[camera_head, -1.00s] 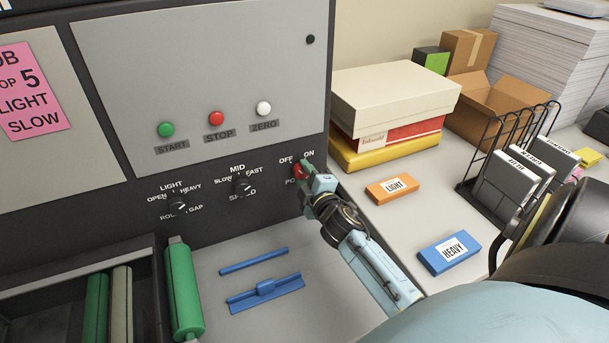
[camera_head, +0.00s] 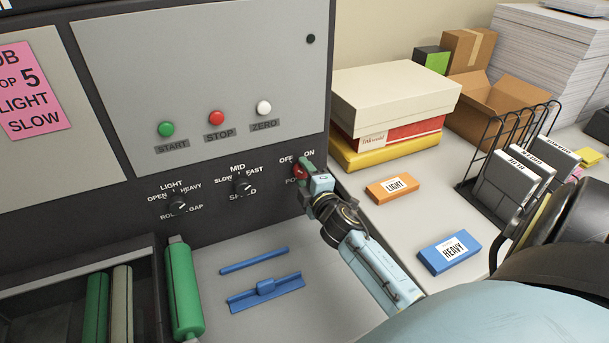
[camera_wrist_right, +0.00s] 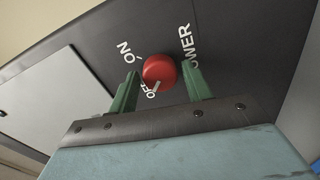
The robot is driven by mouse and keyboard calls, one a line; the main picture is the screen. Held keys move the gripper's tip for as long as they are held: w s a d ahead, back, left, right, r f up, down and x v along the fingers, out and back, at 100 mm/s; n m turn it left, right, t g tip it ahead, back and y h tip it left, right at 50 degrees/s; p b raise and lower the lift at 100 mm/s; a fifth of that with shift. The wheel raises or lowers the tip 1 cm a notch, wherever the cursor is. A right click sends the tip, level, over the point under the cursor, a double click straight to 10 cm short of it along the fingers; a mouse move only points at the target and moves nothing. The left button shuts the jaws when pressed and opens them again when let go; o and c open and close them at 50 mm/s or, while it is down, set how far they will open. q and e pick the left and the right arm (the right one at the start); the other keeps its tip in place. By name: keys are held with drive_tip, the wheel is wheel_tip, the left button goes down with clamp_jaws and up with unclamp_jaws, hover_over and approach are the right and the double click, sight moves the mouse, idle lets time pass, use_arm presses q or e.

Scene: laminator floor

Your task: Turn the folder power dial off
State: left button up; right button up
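The red power dial (camera_head: 299,172) is at the lower right of the dark machine panel, under the OFF and ON labels. In the right wrist view the dial (camera_wrist_right: 159,70) shows its white mark toward the OFF label, which is partly hidden. My right gripper (camera_head: 306,171) is at the dial. In the wrist view its two green fingers (camera_wrist_right: 160,73) stand on either side of the dial, with narrow gaps seeming to show between them and it. My left gripper is not in view.
The speed dial (camera_head: 242,186) and roller gap dial (camera_head: 177,205) are to the left. Above are the green start (camera_head: 166,129), red stop (camera_head: 216,118) and white zero (camera_head: 263,108) buttons. An orange LIGHT box (camera_head: 391,188) and a blue HEAVY box (camera_head: 449,253) lie to the right.

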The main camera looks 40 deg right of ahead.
drive_tip(key=shift+o, duration=0.8)
drive_tip(key=b+v, duration=0.1)
drive_tip(key=v, duration=1.2)
drive_tip(key=shift+s, duration=0.2)
